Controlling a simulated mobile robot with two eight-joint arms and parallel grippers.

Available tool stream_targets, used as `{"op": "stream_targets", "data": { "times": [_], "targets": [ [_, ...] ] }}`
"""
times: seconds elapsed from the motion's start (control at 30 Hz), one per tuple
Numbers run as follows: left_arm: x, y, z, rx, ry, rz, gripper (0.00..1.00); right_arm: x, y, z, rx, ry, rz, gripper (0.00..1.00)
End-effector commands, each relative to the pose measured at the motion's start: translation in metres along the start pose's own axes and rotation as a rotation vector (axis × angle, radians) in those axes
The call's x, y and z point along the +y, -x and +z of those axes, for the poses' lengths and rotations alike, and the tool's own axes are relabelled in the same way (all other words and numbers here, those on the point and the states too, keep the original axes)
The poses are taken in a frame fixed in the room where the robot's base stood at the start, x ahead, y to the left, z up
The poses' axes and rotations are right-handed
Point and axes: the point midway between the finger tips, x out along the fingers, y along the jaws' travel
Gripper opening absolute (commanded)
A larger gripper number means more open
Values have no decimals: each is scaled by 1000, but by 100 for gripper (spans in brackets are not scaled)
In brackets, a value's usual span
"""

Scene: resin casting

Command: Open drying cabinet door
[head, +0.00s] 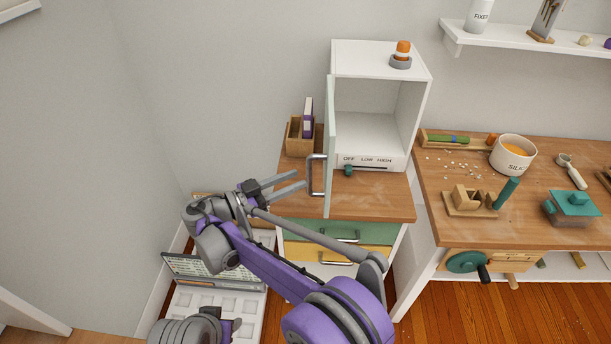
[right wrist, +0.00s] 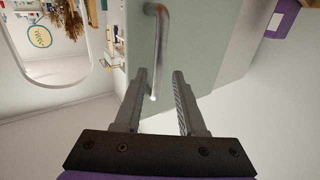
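The white drying cabinet (head: 378,61) stands on a wooden-topped drawer unit. Its pale green door (head: 330,120) stands swung out on the left side, nearly edge-on to the head view, and the empty inside shows. The door's metal handle (head: 312,175) faces left; it also shows in the right wrist view (right wrist: 159,45). My right gripper (head: 300,182) is open beside the handle. In the right wrist view its fingers (right wrist: 159,75) are apart, with the handle's lower end near the gap; contact cannot be told. A dark part of what seems my left gripper (head: 229,328) shows at the bottom; its fingers are not clear.
An orange-capped item (head: 402,55) stands on the cabinet. A wooden box with books (head: 300,135) is behind the door at left. Green and yellow drawers (head: 330,232) lie below. A workbench (head: 430,220) with a bowl and tools is at right.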

Motion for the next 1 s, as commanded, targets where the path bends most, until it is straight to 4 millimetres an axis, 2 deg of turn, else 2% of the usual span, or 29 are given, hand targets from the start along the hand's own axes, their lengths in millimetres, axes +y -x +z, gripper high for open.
{"op": "stream_targets", "data": {
  "times": [0.1,0.33,1.0],
  "targets": [
    [0,-2,2,-1,0,0,50,0,26,1,0,0,-3,40],
    [0,-4,3,-2,0,0,50,0,53,0,1,1,0,40],
    [0,-4,3,-2,0,0,50,0,57,0,1,0,1,40]
  ]
}}
